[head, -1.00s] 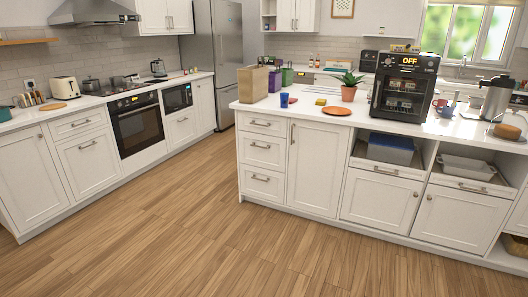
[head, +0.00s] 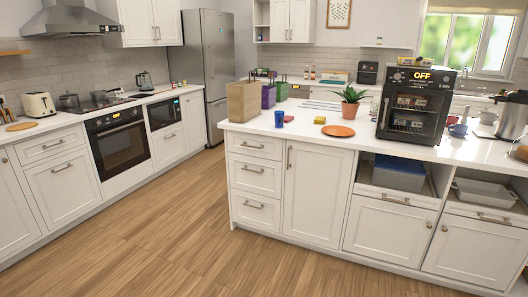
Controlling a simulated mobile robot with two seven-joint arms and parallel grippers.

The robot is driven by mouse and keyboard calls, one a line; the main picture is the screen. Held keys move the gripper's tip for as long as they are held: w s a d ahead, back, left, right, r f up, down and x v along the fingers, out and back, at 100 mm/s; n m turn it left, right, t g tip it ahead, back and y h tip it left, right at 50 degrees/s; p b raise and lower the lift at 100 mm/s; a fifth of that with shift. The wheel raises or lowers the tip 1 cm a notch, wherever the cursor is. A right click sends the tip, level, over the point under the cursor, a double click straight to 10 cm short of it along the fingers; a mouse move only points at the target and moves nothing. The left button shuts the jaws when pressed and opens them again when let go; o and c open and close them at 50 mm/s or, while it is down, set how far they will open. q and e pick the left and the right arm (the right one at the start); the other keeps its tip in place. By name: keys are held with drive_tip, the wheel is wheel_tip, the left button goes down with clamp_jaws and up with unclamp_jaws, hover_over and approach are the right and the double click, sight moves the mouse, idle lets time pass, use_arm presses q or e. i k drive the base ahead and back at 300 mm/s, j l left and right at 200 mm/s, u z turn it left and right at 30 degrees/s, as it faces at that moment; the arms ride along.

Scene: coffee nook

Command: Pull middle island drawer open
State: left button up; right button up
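The white island (head: 317,195) stands right of centre. Its left end has a stack of three drawers with metal bar handles. The middle island drawer (head: 255,176) is shut, with its handle (head: 252,168) in the centre of its front. The top drawer (head: 255,146) and bottom drawer (head: 254,209) above and below it are shut too. Neither of my grippers shows in the head view.
Wooden floor (head: 170,235) lies clear before the island and in the aisle to the left. A counter with an oven (head: 122,150) runs along the left wall. Right of the drawers are a cupboard door (head: 312,190) and open bays holding bins (head: 399,173).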

sight(256, 175)
drive_tip(key=i, duration=1.2)
drive_tip(key=i+z, duration=0.1)
drive_tip(key=i, duration=1.1)
drive_tip(key=i+j, duration=0.2)
drive_tip(key=i, duration=1)
